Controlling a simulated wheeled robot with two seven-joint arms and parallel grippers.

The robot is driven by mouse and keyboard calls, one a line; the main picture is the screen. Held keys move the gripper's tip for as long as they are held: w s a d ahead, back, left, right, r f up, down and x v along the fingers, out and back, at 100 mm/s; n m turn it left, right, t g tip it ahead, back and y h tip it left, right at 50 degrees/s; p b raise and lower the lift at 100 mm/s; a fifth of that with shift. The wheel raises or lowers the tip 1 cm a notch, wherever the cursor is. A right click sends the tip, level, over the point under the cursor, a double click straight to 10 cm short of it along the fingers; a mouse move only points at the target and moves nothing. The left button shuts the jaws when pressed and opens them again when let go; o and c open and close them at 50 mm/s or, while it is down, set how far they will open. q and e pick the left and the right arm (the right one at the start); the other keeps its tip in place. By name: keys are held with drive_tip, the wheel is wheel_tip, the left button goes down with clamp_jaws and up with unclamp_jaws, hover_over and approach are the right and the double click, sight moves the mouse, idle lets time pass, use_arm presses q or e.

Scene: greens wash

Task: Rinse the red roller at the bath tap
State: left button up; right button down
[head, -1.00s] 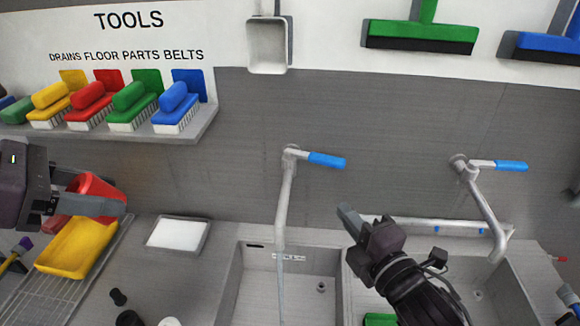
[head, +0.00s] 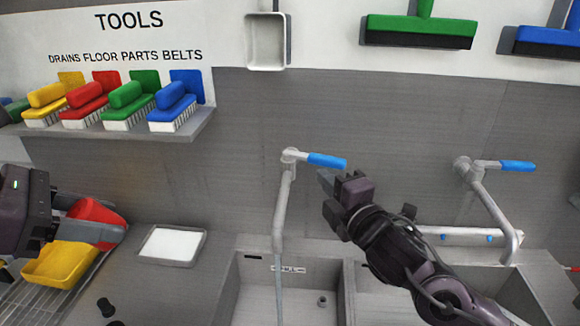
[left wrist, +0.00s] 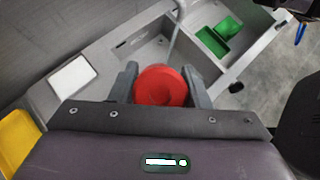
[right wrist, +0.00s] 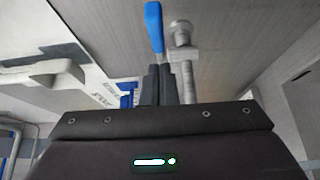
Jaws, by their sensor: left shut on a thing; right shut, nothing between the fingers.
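The red roller (head: 97,218) is in my left gripper (head: 112,232), at the left of the head view. In the left wrist view the red roller (left wrist: 160,87) shows between the two fingers. A tap (head: 283,205) with a blue lever (head: 326,161) stands over the left basin (head: 252,285). A thin stream, apparently water, falls from its spout. My right gripper (head: 327,190) is shut and empty, just below and beside that lever. In the right wrist view the blue lever (right wrist: 153,28) shows just beyond the closed fingertips (right wrist: 158,75).
A second tap (head: 490,205) with a blue lever stands at right. A yellow tray (head: 60,265) on a rack is under my left gripper. A white tray (head: 172,246) lies between rack and basin. A shelf (head: 165,135) holds coloured brushes. A green container (left wrist: 212,42) sits in the other basin.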

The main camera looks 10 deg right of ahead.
sight(340, 167)
use_arm(q)
drive_tip(key=shift+w+r+p, duration=0.1)
drive_tip(key=shift+r+p, duration=0.2)
drive_tip(key=shift+r, duration=0.4)
use_arm(e)
drive_tip(key=shift+w+d, duration=0.5)
drive_tip(key=shift+w, duration=0.4)
use_arm(q)
drive_tip(key=shift+d+r, duration=0.1)
use_arm(e)
drive_tip(key=shift+w+d, duration=0.15)
drive_tip(key=shift+d, duration=0.05)
drive_tip(key=shift+a, duration=0.1)
use_arm(q)
drive_tip(key=shift+f, duration=0.2)
use_arm(e)
drive_tip(key=shift+w+d+f, duration=0.1)
drive_tip(key=shift+w+d, duration=0.1)
drive_tip(key=shift+w, duration=0.05)
use_arm(q)
drive_tip(key=shift+f+b, duration=0.4)
drive_tip(key=shift+b, duration=0.15)
use_arm(e)
drive_tip(key=shift+w+d, duration=1)
use_arm(q)
drive_tip(key=shift+s, duration=0.3)
use_arm(e)
drive_tip(key=shift+s+r, duration=0.1)
drive_tip(key=shift+r, duration=0.1)
